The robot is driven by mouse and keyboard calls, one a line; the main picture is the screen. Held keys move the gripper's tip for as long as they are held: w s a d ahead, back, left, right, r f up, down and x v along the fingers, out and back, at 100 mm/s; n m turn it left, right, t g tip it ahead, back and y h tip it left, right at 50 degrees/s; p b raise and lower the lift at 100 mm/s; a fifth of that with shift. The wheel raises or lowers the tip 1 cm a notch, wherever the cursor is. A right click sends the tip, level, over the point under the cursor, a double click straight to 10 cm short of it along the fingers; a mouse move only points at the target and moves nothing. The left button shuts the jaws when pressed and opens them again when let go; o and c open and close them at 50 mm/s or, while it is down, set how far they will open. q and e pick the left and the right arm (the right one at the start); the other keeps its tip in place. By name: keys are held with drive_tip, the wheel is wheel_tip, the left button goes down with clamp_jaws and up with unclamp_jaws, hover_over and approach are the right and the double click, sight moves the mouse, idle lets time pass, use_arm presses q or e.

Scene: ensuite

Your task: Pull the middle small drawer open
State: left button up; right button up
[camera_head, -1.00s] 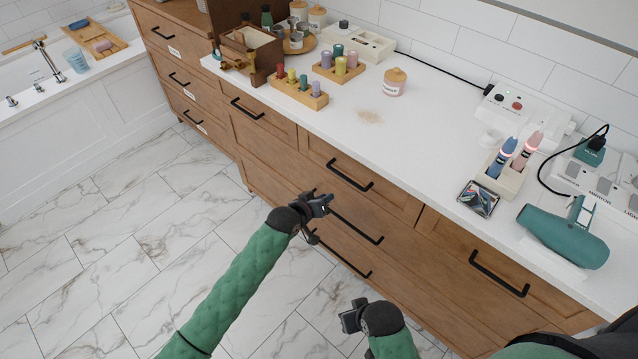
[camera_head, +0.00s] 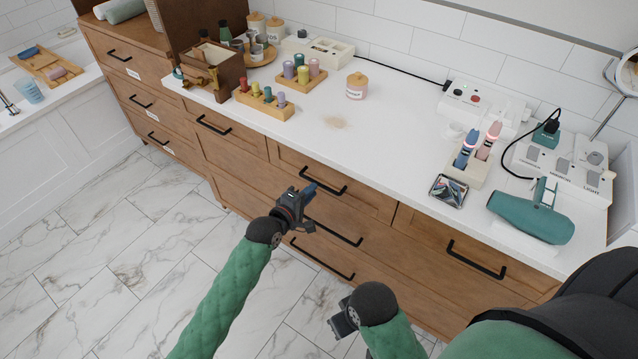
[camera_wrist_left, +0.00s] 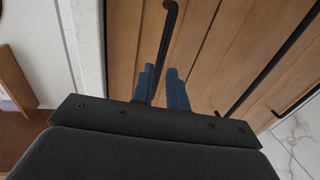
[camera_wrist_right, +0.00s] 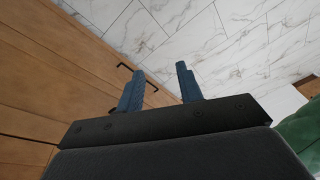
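The middle small drawer (camera_head: 365,198) is in the top row of the wooden cabinet, under the white counter, and looks closed. Its black bar handle (camera_head: 323,182) slants across its front. My left gripper (camera_head: 309,191) is just in front of this handle, near its left part, and covers a little of it. The fingers are partly open and hold nothing. My right gripper (camera_head: 340,318) is low in front of the cabinet; its fingers (camera_wrist_right: 160,75) are wide apart and empty.
Small drawers with handles flank it on the left (camera_head: 213,125) and right (camera_head: 477,260). Wider drawers with handles (camera_head: 333,232) lie below. The counter (camera_head: 390,135) holds a jar (camera_head: 357,86), a bottle rack (camera_head: 264,107) and a green hair dryer (camera_head: 530,215). The marble floor (camera_head: 120,240) is clear.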

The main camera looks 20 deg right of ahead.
sight(319, 183)
use_arm(q)
drive_tip(key=shift+p+x, duration=0.4)
drive_tip(key=shift+x, duration=2.2)
drive_tip(key=shift+c, duration=0.2)
clamp_jaws()
